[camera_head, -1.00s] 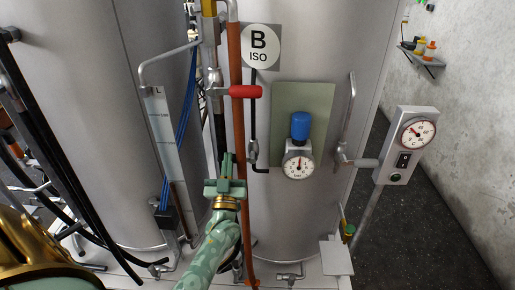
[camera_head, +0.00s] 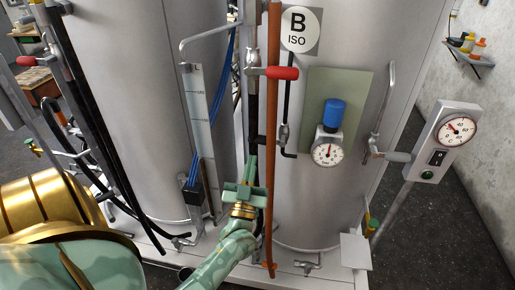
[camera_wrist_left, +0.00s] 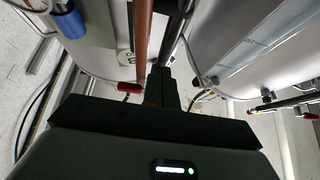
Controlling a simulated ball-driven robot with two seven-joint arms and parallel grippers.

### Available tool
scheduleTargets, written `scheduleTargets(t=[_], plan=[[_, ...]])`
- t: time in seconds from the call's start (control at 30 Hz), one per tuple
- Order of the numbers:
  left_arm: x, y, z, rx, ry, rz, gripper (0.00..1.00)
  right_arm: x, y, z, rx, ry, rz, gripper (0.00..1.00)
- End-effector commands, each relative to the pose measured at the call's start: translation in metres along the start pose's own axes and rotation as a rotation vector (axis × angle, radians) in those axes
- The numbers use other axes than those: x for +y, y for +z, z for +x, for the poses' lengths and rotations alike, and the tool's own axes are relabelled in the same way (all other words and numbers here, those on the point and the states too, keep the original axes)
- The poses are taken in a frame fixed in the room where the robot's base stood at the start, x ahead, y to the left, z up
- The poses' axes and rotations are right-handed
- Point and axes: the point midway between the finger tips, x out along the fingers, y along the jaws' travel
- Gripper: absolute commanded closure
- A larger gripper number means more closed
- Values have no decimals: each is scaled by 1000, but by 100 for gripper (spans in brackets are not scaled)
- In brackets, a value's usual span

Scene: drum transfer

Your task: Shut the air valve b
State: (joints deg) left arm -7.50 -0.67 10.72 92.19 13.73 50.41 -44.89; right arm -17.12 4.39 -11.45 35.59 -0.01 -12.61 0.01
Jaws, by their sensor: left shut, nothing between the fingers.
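A valve with a red lever handle (camera_head: 282,73) sits on the pipework beside the orange pipe, below the round B ISO sign (camera_head: 299,30). The lever lies level, pointing right across the pipe. The red lever (camera_wrist_left: 130,87) also shows in the left wrist view, just left of the fingers. My left gripper (camera_head: 249,168) is shut and empty, fingers pointing up, below the red lever and left of the orange pipe (camera_head: 270,170). The fingers (camera_wrist_left: 160,85) also show in the left wrist view. My right gripper is not in view.
A blue-topped regulator with a gauge (camera_head: 327,150) is mounted on a green plate at right. A gauge box (camera_head: 442,140) stands further right. Black hoses and pipes crowd the left. A shelf with bottles (camera_head: 468,50) hangs on the wall.

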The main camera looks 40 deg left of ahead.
Motion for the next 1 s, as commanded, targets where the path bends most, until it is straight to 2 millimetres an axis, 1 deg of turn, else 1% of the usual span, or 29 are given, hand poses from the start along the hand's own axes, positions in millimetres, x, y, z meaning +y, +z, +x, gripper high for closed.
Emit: scheduleTargets(t=[0.03,0.07,0.17,0.27,0.37,0.6,0.7,0.73,0.8,0.9,1.0], plan=[[2,7,-5,-2,15,9,100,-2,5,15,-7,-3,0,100],[4,6,-4,-5,20,13,100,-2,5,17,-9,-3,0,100],[6,2,3,-8,25,17,100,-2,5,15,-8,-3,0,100],[6,-1,16,-6,24,17,100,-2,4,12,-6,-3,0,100],[6,-2,35,-4,24,17,100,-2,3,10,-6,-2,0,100],[7,-1,87,-4,22,16,100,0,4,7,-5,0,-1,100],[7,3,102,-7,24,18,100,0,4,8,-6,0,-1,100],[8,13,96,-12,26,19,100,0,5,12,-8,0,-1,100],[7,24,92,-12,26,19,100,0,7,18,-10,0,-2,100],[7,33,88,-11,24,18,100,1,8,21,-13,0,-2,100],[7,38,87,-9,24,16,100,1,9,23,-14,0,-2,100]])
